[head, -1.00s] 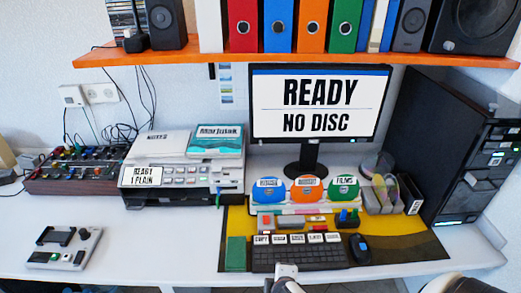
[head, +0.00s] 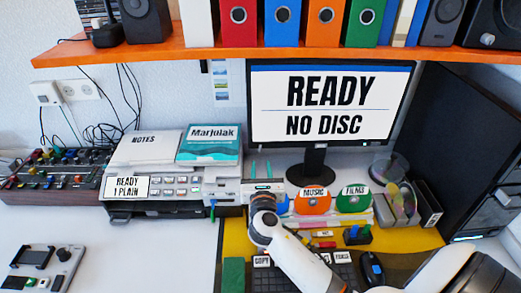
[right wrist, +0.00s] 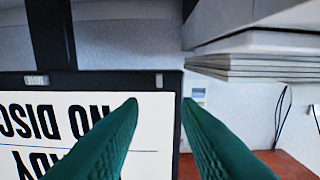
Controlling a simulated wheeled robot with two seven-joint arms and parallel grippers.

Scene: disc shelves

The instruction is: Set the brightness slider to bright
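No part labelled as a brightness slider can be made out. The likely control units are the printer (head: 120,205), with buttons and a "READY 1 PLAIN" display, the mixer-like box (head: 50,180) with coloured knobs, and a small grey panel (head: 62,268) at front left. My right gripper (head: 261,168) is raised in front of the monitor stand, right of the printer. Its green fingers are apart and empty, as the right wrist view (right wrist: 161,100) shows. It hides part of the disc holders. My left gripper is out of view.
The monitor (head: 325,105) reads "READY / NO DISC". An orange shelf (head: 260,55) with binders hangs above. Disc holders, a keyboard (head: 275,280) and a mouse (head: 371,268) crowd the yellow mat. The white desk (head: 150,255) is clear in front of the printer.

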